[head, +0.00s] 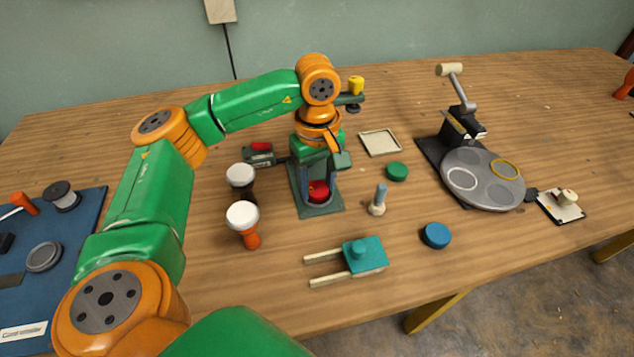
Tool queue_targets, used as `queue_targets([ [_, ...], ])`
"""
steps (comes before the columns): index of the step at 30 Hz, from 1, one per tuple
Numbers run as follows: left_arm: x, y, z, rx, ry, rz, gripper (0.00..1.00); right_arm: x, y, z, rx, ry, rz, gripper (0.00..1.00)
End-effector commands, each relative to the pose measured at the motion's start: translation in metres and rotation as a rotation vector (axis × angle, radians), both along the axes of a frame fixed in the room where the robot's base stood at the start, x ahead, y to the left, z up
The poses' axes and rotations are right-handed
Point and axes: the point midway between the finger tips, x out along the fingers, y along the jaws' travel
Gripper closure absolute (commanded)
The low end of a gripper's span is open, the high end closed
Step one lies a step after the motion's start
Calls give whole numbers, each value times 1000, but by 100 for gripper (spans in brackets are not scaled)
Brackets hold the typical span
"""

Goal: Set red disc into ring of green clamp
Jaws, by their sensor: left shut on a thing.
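The green clamp (331,210) stands mid-table, with its dark green base plate showing below my left gripper. A green bar with a yellow knob (356,85) shows behind my wrist and seems to be its upper part. My left gripper (320,178) points down over the base and is shut on the red disc (319,191). The disc is low, close above or at the clamp's ring. The ring is mostly hidden, so I cannot tell whether the disc touches it or is seated. My right gripper is not in view.
A grey turntable (483,188) is further right.

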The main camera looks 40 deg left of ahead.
Motion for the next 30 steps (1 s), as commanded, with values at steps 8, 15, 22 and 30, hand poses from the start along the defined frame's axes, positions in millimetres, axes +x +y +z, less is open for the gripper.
queue_targets([
  [8,-5,-2,-11,-2,27,-5,16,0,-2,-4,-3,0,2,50],
  [15,-5,-2,-12,-3,27,-5,16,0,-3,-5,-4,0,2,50],
  [22,-5,-2,-9,-2,27,-6,16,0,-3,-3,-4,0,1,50],
  [30,-2,-3,59,-2,13,-4,16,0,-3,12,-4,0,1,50],
])
